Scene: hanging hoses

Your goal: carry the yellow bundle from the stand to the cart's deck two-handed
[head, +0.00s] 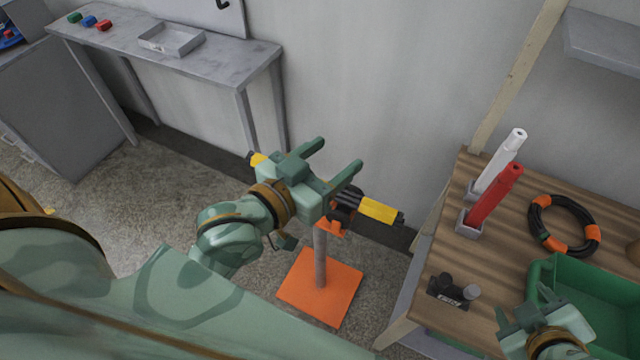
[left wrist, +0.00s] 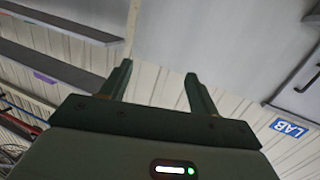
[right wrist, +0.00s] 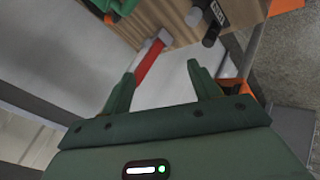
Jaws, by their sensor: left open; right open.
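The yellow bundle (head: 380,210), dark hoses with yellow bands near the ends, lies across the upright stand (head: 320,260) with its orange base plate. Its other yellow end (head: 258,159) shows left of my left gripper. My left gripper (head: 337,157) is open, its fingers overlapping the bundle's middle in the head view and hiding it. The left wrist view shows nothing between these fingers (left wrist: 158,85). My right gripper (head: 527,305) is open and empty by the green bin, also in the right wrist view (right wrist: 168,85). I cannot identify the cart's deck with certainty.
The wooden top (head: 500,240) at right carries a white tube (head: 500,160), a red tube (head: 493,198), a black-orange hose ring (head: 537,216), a green bin (head: 545,265) and a black fitting (head: 450,292). A grey bench (head: 220,68) stands back left.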

